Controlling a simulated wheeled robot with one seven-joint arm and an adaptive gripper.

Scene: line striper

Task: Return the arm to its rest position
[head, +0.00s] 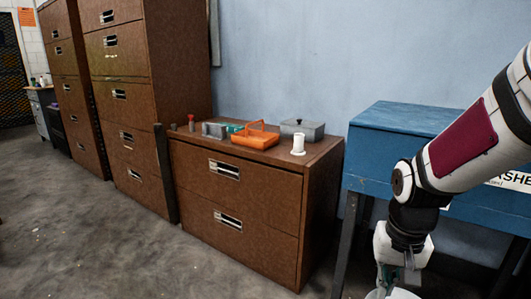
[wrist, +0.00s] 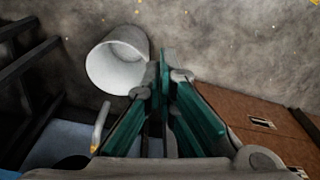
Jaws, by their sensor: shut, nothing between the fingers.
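My arm (head: 465,145) reaches in from the right edge of the head view, bent at a dark joint, with its end hanging down. My gripper (head: 388,280) is low in the head view, in front of the blue cabinet, and its lower part is close to the bottom edge. In the wrist view my gripper (wrist: 168,58) shows two green-sided fingers brought together, with nothing seen between them. A white bucket-like container (wrist: 118,62) is just left of the fingertips in the wrist view. I cannot tell whether they touch.
A low brown drawer cabinet (head: 245,205) bears an orange basket (head: 255,138), a grey box (head: 302,129) and a white spool-like item (head: 298,144). A blue cabinet on legs (head: 405,118) stands right, beside my arm. Tall brown cabinets (head: 122,95) line the left. The concrete floor (head: 80,240) is open there.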

